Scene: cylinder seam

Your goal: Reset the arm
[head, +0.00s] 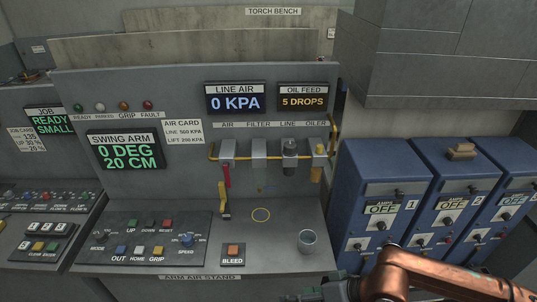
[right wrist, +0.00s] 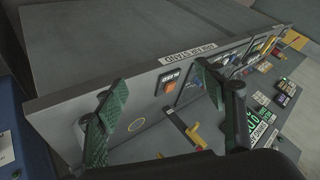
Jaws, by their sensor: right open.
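The arm panel (head: 148,238) sits on the sloped front of the stand. It has UP, DOWN and RESET buttons above OUT, HOME and GRIP. The RESET button (head: 167,224) is red; the HOME button (head: 139,250) is grey. The swing arm display (head: 126,151) reads 0 DEG, 20 CM. My right gripper (right wrist: 162,82) is open and empty in the right wrist view, its green-padded fingers apart above the stand. In the head view my right arm enters at bottom right, its gripper mostly cut off by the lower edge. My left gripper is out of view.
An orange BLEED button (head: 233,250) and a grey cup (head: 307,241) are on the stand's right part. A red-and-yellow lever (head: 224,199) hangs below the air line. The line air display (head: 236,97) reads 0 KPA. Blue cabinets (head: 378,205) stand at right.

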